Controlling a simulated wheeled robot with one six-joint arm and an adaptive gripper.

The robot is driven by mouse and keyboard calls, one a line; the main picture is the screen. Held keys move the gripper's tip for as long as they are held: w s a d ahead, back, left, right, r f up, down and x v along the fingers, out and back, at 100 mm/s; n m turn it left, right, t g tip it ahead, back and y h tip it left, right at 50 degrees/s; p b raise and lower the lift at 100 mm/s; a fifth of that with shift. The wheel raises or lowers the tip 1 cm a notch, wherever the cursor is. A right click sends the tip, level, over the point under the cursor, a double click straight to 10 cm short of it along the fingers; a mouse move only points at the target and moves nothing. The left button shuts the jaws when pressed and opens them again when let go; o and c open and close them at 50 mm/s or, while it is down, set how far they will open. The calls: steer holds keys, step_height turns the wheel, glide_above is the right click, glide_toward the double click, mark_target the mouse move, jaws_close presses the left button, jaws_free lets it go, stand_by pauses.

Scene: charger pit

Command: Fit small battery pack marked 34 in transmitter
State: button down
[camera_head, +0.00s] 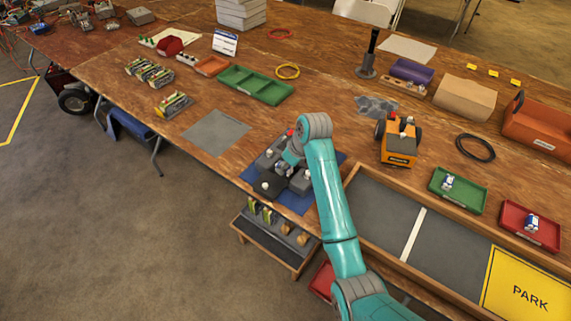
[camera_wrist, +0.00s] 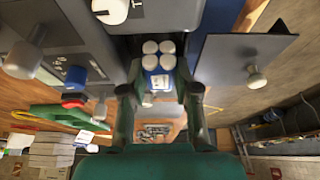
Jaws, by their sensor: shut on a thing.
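The transmitter (camera_head: 297,184) is a dark grey box on a blue mat (camera_head: 292,204) at the table's near edge. In the wrist view its grey body (camera_wrist: 70,40) carries pale knobs, a blue part and a red part. My gripper (camera_head: 290,160) is over it in the head view. In the wrist view my gripper (camera_wrist: 160,95) is shut on a small blue battery pack (camera_wrist: 152,62) with white round cell ends. The pack is at a gap between the grey body and a flat dark panel (camera_wrist: 240,55) with a knob. Its marking is not readable, and I cannot tell how deep it sits.
A green tray (camera_head: 437,190) and a red tray (camera_head: 510,233) each hold a small blue-and-white item. An orange vehicle (camera_head: 398,145) stands right of my arm. A grey mat (camera_head: 216,137) lies bare to the left. A low shelf (camera_head: 270,243) stands below the table edge.

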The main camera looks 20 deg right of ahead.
steer(key=shift+f, duration=1.25)
steer(key=c, duration=0.8)
jaws_free()
steer(key=shift+o, duration=0.2)
steer(key=v, duration=1.2)
steer(key=shift+f, duration=0.1)
